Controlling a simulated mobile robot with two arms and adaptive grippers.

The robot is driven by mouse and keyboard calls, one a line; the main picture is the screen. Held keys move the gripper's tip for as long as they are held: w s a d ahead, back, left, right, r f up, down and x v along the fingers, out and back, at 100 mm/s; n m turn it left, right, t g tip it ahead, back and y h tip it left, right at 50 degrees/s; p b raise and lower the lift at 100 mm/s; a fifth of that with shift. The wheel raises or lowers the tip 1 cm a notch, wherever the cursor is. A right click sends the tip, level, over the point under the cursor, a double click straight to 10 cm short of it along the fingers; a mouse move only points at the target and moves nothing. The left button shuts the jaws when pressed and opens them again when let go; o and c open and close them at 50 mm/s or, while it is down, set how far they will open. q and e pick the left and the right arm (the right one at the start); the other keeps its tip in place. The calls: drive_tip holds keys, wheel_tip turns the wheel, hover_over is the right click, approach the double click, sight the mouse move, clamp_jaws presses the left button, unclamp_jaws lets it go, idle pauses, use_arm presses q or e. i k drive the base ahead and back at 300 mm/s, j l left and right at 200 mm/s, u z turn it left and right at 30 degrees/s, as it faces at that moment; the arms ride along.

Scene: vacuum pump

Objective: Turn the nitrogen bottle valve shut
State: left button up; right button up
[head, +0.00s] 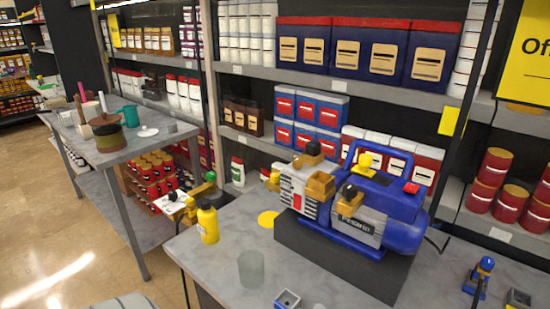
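A small yellow bottle (208,226) stands upright at the left edge of the near workbench and looks like the nitrogen bottle. Dark and brass-coloured fittings (201,191) sit on its top, with a small green round part (210,176) at the upper end that may be the valve handle. Whether the valve is open or shut is too small to tell. A blue vacuum pump (402,222) with a carry handle stands right of the bottle on a dark block. Neither of my grippers is in view, and nothing touches the bottle.
The grey workbench (222,279) also holds a translucent cup (251,269), a yellow disc (268,219), a small square box (287,300) and a blue tool (479,276) at right. Stocked shelves (375,89) stand close behind.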

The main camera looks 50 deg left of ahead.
sight(211, 176)
drive_tip(key=j+u, duration=0.15)
drive_tip(key=j, duration=0.55)
drive_tip(key=j+u, duration=0.15)
drive_tip(key=j, duration=0.55)
drive_tip(key=j+u, duration=0.15)
drive_tip(key=j, duration=0.6)
drive_tip(key=j+u, duration=0.15)
drive_tip(key=j, duration=0.55)
drive_tip(key=i+j+u, duration=0.15)
drive_tip(key=j, duration=0.5)
